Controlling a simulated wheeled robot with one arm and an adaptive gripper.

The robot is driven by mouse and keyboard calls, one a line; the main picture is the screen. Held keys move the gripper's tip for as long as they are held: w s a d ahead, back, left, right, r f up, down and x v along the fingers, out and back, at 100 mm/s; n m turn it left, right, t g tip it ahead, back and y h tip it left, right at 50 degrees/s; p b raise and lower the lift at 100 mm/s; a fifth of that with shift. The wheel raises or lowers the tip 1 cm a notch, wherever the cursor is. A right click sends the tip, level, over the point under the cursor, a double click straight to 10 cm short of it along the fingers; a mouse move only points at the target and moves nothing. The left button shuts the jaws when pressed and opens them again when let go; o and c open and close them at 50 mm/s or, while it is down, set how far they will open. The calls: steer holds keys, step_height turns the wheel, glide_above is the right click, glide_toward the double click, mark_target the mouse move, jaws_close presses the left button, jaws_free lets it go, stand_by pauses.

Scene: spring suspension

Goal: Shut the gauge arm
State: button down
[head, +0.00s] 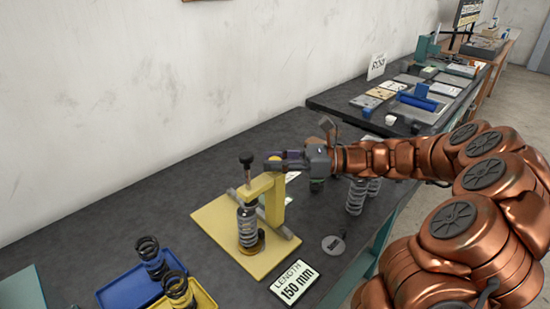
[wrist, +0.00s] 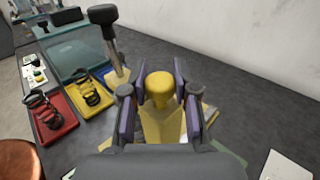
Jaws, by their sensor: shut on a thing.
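The yellow gauge arm (head: 262,185) reaches over a spring (head: 247,224) that stands on the yellow gauge base (head: 215,222). A black-knobbed rod (head: 246,166) rises from the arm's left end; it also shows in the wrist view (wrist: 107,35). My gripper (head: 274,163) is at the arm's right end, above the upright post. In the wrist view my gripper (wrist: 160,95) has its fingers on both sides of a yellow knob (wrist: 160,86) on the arm and is shut on it. The contact faces are partly hidden by the fingers.
A blue tray (head: 122,292) and a yellow tray (head: 200,296) hold springs at the front left. A "LENGTH 150 mm" card (head: 296,284) and a round disc (head: 333,244) lie right of the base. The wall runs behind the bench.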

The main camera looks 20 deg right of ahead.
steer(key=c, duration=1.1)
jaws_free()
steer(key=shift+s+d, duration=0.15)
steer(key=shift+s, duration=0.1)
steer(key=shift+o, duration=1.2)
steer(key=v, duration=1.1)
steer(key=shift+s+d, duration=0.15)
steer(key=shift+d, duration=0.25)
